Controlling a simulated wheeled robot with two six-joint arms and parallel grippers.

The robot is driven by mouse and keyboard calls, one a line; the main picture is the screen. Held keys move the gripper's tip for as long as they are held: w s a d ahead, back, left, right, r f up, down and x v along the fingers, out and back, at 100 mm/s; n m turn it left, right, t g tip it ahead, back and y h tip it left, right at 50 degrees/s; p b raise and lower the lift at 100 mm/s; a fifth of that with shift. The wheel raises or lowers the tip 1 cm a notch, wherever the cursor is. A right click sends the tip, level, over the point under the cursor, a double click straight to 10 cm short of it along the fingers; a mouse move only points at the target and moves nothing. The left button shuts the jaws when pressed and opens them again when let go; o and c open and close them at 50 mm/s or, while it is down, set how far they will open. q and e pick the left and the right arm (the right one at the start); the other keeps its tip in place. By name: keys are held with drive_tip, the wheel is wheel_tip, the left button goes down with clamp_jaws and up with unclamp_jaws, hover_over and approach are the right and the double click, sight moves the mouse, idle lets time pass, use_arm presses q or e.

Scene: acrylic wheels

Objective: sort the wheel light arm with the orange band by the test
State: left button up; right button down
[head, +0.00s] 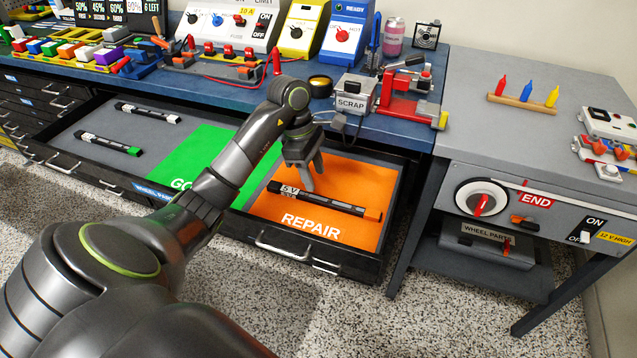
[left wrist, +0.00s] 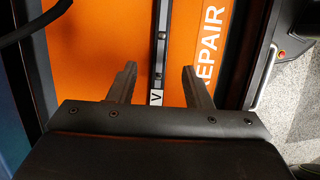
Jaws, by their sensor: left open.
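The wheel light arm (head: 335,202), a dark bar with a "5 V" label and an orange band at its right end, lies flat on the orange REPAIR area (head: 330,238) of the open drawer. My left gripper (head: 304,182) is open, pointing down at the labelled half of the bar. In the left wrist view, the bar (left wrist: 161,40) runs between the two spread fingers (left wrist: 159,68), with a gap on each side. The orange band does not show there. My right gripper is not in view.
A light arm with a green band (head: 108,143) and one with white ends (head: 147,112) lie on the drawer's grey left part. The green area (head: 196,152) is partly behind my left arm. The SCRAP box (head: 355,94) and red vise (head: 408,103) stand on the bench behind.

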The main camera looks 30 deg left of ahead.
use_arm(q)
drive_tip(key=p+v, duration=0.7)
drive_tip(key=v, duration=0.3)
drive_tip(key=shift+r, duration=0.35)
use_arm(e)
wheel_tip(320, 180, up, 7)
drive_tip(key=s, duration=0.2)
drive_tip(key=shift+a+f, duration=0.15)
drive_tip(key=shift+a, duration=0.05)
use_arm(q)
drive_tip(key=shift+f, duration=0.1)
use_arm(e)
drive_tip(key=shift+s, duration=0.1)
